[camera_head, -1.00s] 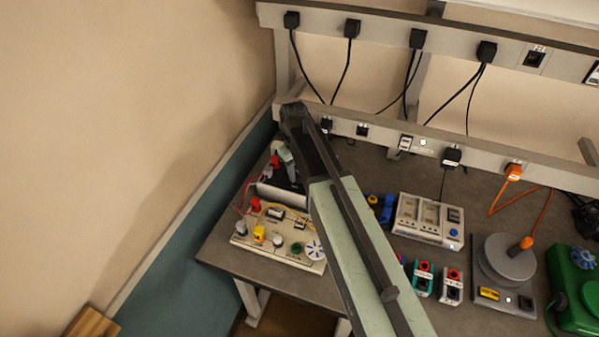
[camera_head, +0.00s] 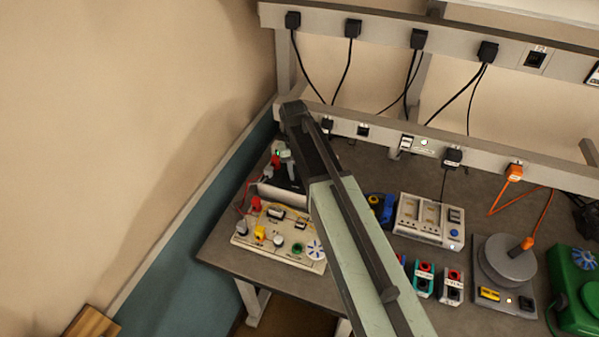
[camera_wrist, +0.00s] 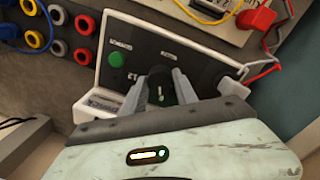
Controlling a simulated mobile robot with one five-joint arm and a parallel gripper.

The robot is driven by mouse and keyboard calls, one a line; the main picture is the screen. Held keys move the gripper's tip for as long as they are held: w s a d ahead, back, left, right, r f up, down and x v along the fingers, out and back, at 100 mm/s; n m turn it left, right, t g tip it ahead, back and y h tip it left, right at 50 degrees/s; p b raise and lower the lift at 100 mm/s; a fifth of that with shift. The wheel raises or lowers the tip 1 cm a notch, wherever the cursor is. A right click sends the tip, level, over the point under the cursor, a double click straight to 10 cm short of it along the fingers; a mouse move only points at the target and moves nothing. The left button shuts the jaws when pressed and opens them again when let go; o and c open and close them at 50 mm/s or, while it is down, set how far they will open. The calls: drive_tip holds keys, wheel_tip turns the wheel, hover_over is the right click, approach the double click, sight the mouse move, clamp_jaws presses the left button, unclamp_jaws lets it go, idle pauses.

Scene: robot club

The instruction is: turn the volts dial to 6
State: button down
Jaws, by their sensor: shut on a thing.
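The power supply (camera_wrist: 207,63) fills the middle of the wrist view, with a dark panel in a pale case. The black volts dial (camera_wrist: 159,84) with a white mark sits between my fingertips. My gripper (camera_wrist: 163,87) is shut on this dial, one finger on each side. The fingers hide part of the dial, and its numbers are too small to read. In the head view, the power supply (camera_head: 268,189) stands at the left end of the bench, and my gripper (camera_head: 288,168) is over it, partly hidden by my arm.
A cream circuit board (camera_head: 258,246) with wires lies in front of the supply. Red and white leads (camera_wrist: 262,75) run close to the supply's edge. The wall is close on the left.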

sight(297, 175)
drive_tip(key=c, duration=1)
unclamp_jaws()
drive_tip(key=shift+o, duration=0.2)
drive_tip(key=r+p, duration=0.8)
drive_tip(key=shift+a, duration=0.3)
drive_tip(key=shift+f, duration=0.1)
drive_tip(key=shift+s+f, duration=0.1)
drive_tip(key=shift+s, duration=0.05)
